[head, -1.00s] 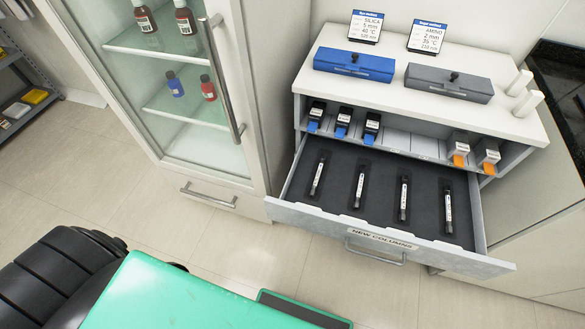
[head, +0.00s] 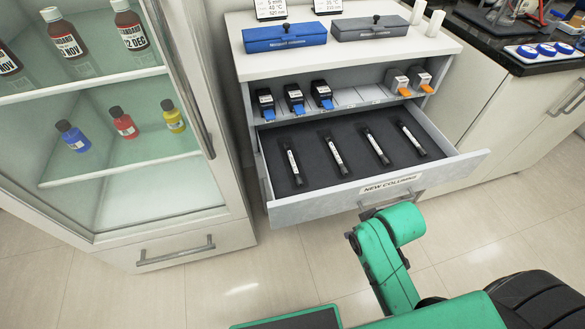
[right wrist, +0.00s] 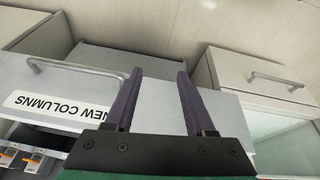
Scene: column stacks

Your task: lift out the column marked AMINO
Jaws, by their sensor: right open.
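The open drawer (head: 320,204) holds several dark columns with white labels, lying side by side in a black insert: the far-left one (head: 293,163), two in the middle (head: 334,154) (head: 377,148), and the far-right one (head: 411,138). Their label text is too small to read, so I cannot tell which is marked AMINO. My right gripper (right wrist: 158,72) is open and empty in the right wrist view, its dark fingers over the grey drawer front, to the right of the handle (right wrist: 80,66). In the head view my green right arm hides it. My left gripper is not in view.
Above the drawer, a shelf (head: 345,105) holds several black and white cartridges. A blue box (head: 285,37) and a grey box (head: 370,28) stand on top, with two cut-off signs behind. A glass cabinet (head: 120,140) with bottles stands left. A black counter (head: 500,55) is at right.

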